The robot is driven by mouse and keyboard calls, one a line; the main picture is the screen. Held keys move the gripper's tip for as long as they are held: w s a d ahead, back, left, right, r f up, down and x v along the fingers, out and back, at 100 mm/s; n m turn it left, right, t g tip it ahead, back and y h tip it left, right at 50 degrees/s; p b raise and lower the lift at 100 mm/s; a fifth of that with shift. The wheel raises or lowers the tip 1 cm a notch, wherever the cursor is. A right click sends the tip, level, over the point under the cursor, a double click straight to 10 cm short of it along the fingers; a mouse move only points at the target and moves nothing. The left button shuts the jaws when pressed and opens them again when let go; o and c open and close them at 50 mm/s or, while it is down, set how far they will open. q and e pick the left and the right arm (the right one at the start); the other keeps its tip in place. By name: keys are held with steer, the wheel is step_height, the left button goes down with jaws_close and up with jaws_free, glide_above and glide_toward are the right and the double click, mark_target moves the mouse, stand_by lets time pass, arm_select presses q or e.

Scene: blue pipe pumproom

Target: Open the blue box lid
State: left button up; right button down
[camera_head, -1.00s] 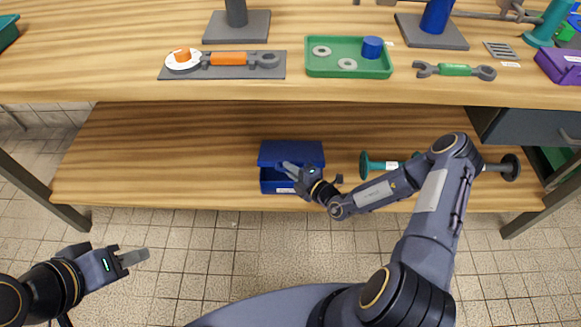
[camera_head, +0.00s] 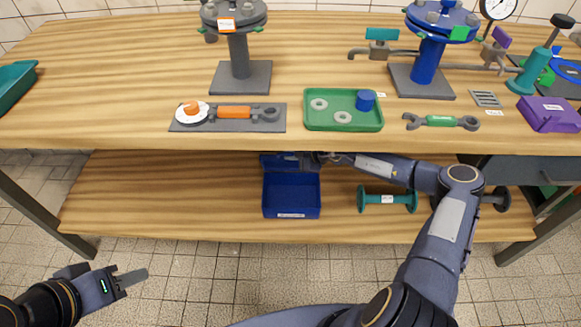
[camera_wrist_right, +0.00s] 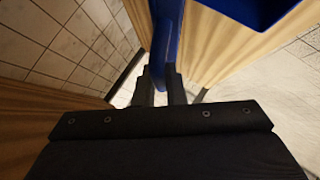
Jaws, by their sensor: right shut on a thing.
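The blue box (camera_head: 291,197) stands on the lower shelf and its inside shows empty. Its blue lid (camera_head: 278,163) is raised at the back of the box, its upper part hidden by the tabletop edge. My right gripper (camera_head: 312,160) is at the lid, partly hidden under the tabletop. In the right wrist view the right fingers (camera_wrist_right: 160,85) are shut on the edge of the blue lid (camera_wrist_right: 167,35), and part of the box (camera_wrist_right: 255,8) shows at top right. My left gripper (camera_head: 133,277) is away from the box at lower left, seen side-on, so its opening is unclear.
The wooden tabletop (camera_head: 130,128) overhangs the lower shelf (camera_head: 150,205). A teal flanged pipe (camera_head: 372,199) lies to the right of the box. The shelf left of the box is clear.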

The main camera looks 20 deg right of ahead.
steer(key=shift+w+d, duration=0.25)
steer(key=shift+w, duration=0.85)
steer(key=shift+s+r, duration=0.2)
arm_select(q)
steer(key=shift+w+d, duration=0.15)
steer(key=shift+w, duration=0.3)
arm_select(e)
steer(key=shift+f, duration=0.1)
steer(key=c, duration=1.5)
jaws_free()
